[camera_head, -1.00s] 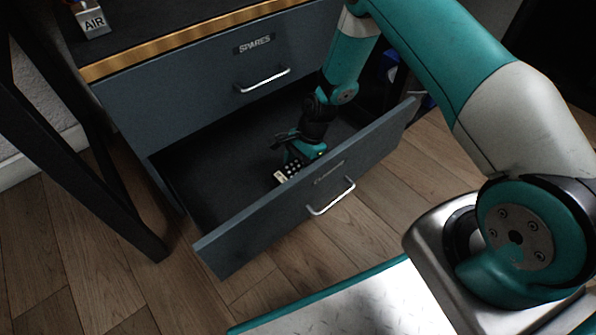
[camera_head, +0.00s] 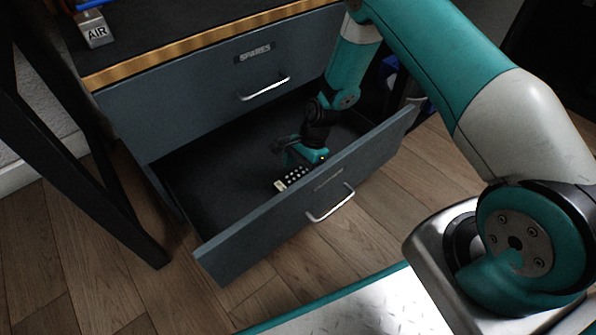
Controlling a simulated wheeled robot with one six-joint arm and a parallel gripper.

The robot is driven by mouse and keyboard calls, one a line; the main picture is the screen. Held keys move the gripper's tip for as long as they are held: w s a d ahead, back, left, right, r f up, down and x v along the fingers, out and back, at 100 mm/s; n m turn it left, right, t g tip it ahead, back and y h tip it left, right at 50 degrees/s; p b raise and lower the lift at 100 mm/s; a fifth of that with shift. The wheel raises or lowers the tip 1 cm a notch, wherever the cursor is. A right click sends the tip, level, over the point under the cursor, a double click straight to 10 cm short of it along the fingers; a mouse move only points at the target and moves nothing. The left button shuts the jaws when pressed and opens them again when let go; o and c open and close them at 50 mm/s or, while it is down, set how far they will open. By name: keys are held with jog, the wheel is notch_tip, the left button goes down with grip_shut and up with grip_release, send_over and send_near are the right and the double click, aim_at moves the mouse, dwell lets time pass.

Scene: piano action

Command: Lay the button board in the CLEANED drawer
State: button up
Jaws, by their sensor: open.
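The lower drawer (camera_head: 205,192) is pulled out, and the label on its front is too faint to read. The button board (camera_head: 292,178), a small pale-edged piece with rows of light buttons on a dark face, lies inside the drawer near its front wall. My gripper (camera_head: 283,152) is inside the drawer, open, just behind and above the board. The gripper partly hides the board's far side, and I cannot tell whether the fingers touch it.
The SPARES drawer (camera_head: 225,85) above is shut. A block marked AIR (camera_head: 96,30) stands on the bench top (camera_head: 150,38). A dark table leg (camera_head: 95,190) stands at the left. The drawer's left part is clear.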

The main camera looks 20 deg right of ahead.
jog(key=p+v, duration=0.6)
jog(key=v, duration=0.4)
notch_tip(320, 180, up, 12)
jog(key=n, duration=0.4)
send_over(300, 173)
jog(key=s+a+r+n, duration=0.3)
jog(key=s+r+n, duration=0.2)
jog(key=r, duration=0.6)
jog(key=s+a+r+n, duration=0.1)
jog(key=s+r+n, duration=0.5)
jog(key=s, duration=0.4)
jog(key=s+a+r+n+t, duration=0.1)
jog(key=s+r+n, duration=0.5)
jog(key=s, duration=0.4)
jog(key=shift+a+r+n, duration=0.3)
jog(key=shift+a+r, duration=0.05)
jog(key=shift+w, duration=0.1)
jog(key=shift+c, duration=0.3)
